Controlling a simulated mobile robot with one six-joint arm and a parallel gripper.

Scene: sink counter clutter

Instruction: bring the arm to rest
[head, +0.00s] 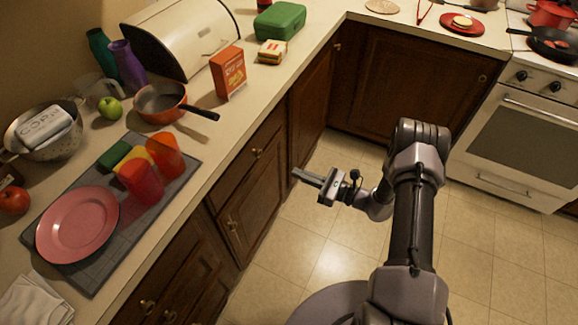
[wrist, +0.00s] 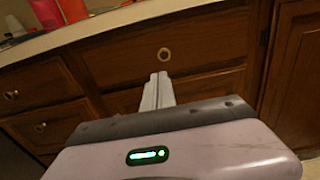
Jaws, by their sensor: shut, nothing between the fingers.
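My gripper (head: 308,178) is out over the floor, a little in front of the brown cabinet fronts (head: 256,185) and below the level of the counter top. Its fingers point left toward the cabinets. In the wrist view my gripper (wrist: 158,82) is shut, with its two fingers together and nothing between them. A drawer front with a round knob (wrist: 164,54) lies beyond the fingertips. My arm is bent, and its links reach up from the bottom right in the head view.
The counter (head: 210,150) holds a pink plate (head: 78,225) on a grey mat (head: 100,268), red cups (head: 141,182), an orange pan (head: 160,102), a cracker box (head: 228,73) and a colander (head: 58,145). A white oven (head: 520,130) stands at right. The tiled floor (head: 480,240) is clear.

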